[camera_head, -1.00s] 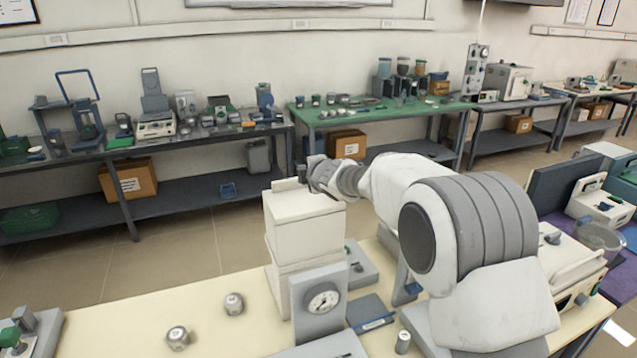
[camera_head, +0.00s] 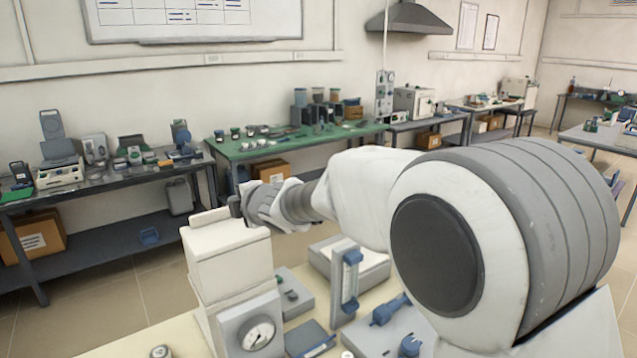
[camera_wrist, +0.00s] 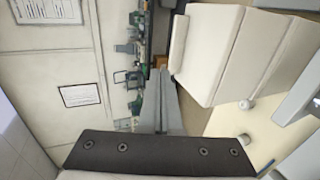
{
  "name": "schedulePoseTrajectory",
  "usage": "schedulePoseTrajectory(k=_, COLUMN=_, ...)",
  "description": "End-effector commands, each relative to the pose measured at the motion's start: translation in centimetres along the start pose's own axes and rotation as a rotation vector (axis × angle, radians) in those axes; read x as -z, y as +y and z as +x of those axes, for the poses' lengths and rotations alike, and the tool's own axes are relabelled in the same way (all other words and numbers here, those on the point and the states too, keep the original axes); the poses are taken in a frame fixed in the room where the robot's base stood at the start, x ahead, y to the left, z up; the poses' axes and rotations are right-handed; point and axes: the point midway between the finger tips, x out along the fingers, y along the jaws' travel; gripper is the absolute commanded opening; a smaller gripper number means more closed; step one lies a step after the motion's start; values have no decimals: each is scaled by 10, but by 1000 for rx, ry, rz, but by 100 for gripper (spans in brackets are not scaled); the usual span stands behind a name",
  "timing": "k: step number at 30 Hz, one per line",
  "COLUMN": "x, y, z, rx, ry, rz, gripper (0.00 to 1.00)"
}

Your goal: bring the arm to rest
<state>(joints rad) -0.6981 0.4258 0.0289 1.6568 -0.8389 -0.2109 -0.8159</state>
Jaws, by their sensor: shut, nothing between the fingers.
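My arm reaches across the head view, with my gripper (camera_head: 236,206) at its left end, by the top of a cream muffle furnace (camera_head: 228,262). In the wrist view my gripper (camera_wrist: 160,75) shows as a narrow grey wedge with its fingers together and nothing between them. The furnace also fills the upper right of the wrist view (camera_wrist: 250,50), beside the fingers. From these views I cannot tell the exact gap between gripper and furnace.
A round gauge (camera_head: 258,336) is on a grey panel at the furnace's front. A flowmeter-like stand (camera_head: 346,283) and a grey box (camera_head: 292,295) share the pale bench. A green-topped table (camera_head: 290,145) and a dark side bench (camera_head: 95,185) stand along the wall.

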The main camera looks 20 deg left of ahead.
Motion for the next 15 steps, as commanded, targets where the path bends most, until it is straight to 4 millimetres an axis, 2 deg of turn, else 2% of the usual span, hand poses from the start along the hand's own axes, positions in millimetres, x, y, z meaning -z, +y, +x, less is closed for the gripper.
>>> schedulePoseTrajectory(k=4, x=-11, y=2, z=-8, rx=3, ry=-27, rz=28, gripper=0)
schedulePoseTrajectory(k=7, x=-37, y=5, z=-30, rx=14, ry=-92, rz=102, gripper=0)
schedulePoseTrajectory(k=11, x=-85, y=5, z=-78, rx=35, ry=-225, rz=262, gripper=0)
schedulePoseTrajectory(k=15, x=-131, y=-6, z=-139, rx=55, ry=-375, rz=462, gripper=0)
